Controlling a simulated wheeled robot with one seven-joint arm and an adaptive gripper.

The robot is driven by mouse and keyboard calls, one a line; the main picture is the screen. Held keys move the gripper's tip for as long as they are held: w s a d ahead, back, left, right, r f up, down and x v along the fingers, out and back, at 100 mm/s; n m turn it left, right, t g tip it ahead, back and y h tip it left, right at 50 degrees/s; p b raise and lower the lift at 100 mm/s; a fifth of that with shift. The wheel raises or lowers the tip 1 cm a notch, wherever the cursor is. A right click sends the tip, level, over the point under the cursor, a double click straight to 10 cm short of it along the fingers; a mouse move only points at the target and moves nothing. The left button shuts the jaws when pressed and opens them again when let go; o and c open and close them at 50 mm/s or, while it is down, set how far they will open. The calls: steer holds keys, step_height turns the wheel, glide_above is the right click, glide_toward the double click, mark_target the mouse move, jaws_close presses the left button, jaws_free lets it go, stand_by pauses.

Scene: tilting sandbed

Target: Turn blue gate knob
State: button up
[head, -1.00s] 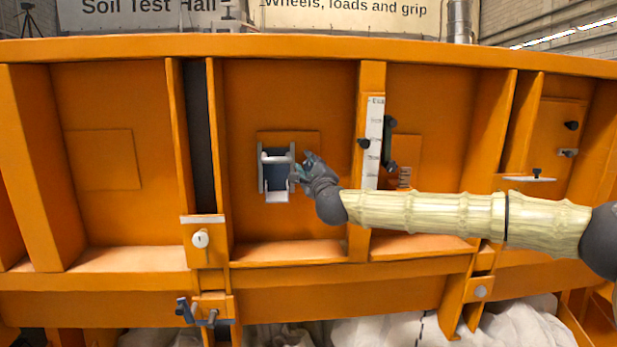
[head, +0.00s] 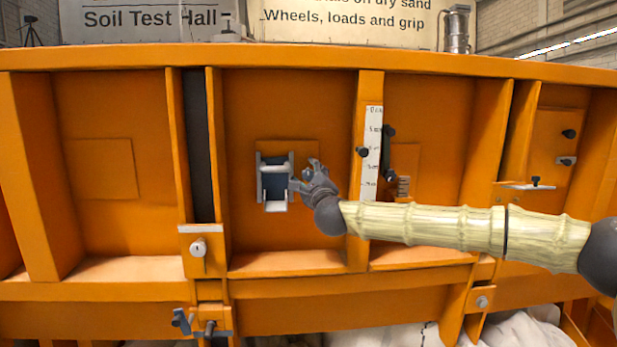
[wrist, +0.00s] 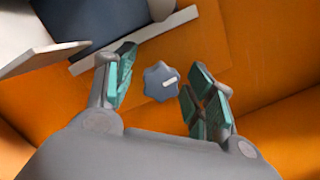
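The blue-grey knob (wrist: 160,82) has a lobed rim and a pale pointer mark towards its right in the wrist view. In the head view my gripper (head: 303,177) is at the right edge of the grey-framed gate (head: 275,170), which has a dark blue face. The knob is not clear there, partly hidden by my fingers.
The gate sits in an orange sandbed wall (head: 250,110). Right of my gripper stands a rib with a white scale (head: 373,150) and dark knobs. A white knob (head: 198,247) and a blue-grey lever (head: 182,321) are lower left. The recess above the gate is clear.

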steer(key=shift+s, duration=0.15)
steer(key=v, duration=1.1)
steer(key=shift+s+f, duration=0.2)
steer(key=shift+s, duration=0.15)
steer(key=shift+d, duration=0.15)
